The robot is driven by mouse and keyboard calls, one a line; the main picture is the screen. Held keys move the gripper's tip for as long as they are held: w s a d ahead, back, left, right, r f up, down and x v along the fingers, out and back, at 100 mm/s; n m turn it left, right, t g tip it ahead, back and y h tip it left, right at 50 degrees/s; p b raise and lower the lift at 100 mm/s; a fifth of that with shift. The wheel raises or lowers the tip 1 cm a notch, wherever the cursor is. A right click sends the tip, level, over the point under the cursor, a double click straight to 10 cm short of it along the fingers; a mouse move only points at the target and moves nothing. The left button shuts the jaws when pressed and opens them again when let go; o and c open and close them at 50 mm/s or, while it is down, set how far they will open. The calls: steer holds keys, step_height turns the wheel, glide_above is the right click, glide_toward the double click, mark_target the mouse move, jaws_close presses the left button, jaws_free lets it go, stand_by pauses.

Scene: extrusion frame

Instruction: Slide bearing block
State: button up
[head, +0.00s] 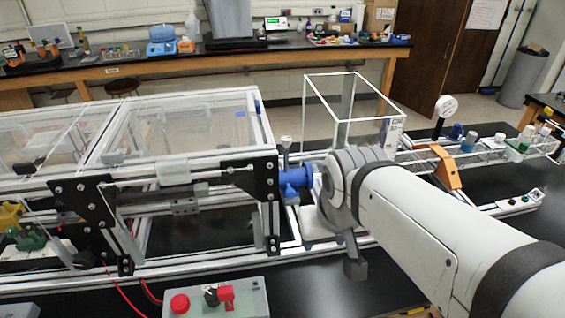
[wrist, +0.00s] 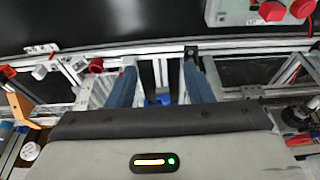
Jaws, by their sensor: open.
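A grey metal block (head: 185,205) sits on a horizontal rail of the extrusion frame (head: 150,265), left of centre in the head view. A paler block (head: 173,173) sits on the bar above it. I cannot tell for sure which is the bearing block. My gripper shows in the wrist view (wrist: 160,75) with its two blue-grey fingers apart. A small blue part (wrist: 160,99) shows between them near their base; I see no block held. In the head view my arm hides most of the gripper, right of the black end plate (head: 265,195).
A control box (head: 228,297) with red buttons stands in front of the frame. A clear-walled box (head: 350,105) stands behind my arm, and an orange bracket (head: 446,166) is to the right. Clear panels cover the frame's back left. Black bench in front is mostly bare.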

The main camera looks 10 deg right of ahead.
steer(key=shift+c, duration=0.7)
steer(key=w+r+b, duration=0.2)
steer(key=w, duration=0.6)
steer(key=w+r+b, duration=0.1)
steer(key=w+b, duration=0.1)
steer(key=w, duration=0.5)
steer(key=w+r+b, duration=0.2)
steer(key=w, duration=0.6)
steer(key=shift+w+d+r+b, duration=0.3)
steer(key=shift+r+b, duration=0.05)
steer(key=shift+b, duration=0.05)
jaws_close()
steer(key=p, duration=0.2)
glide_toward(292, 182)
steer(key=x, duration=0.2)
steer(key=s+x, duration=0.1)
steer(key=x, duration=0.4)
steer(key=shift+s+a+f, duration=0.2)
steer(key=shift+a+f, duration=0.1)
steer(key=shift+a, duration=0.05)
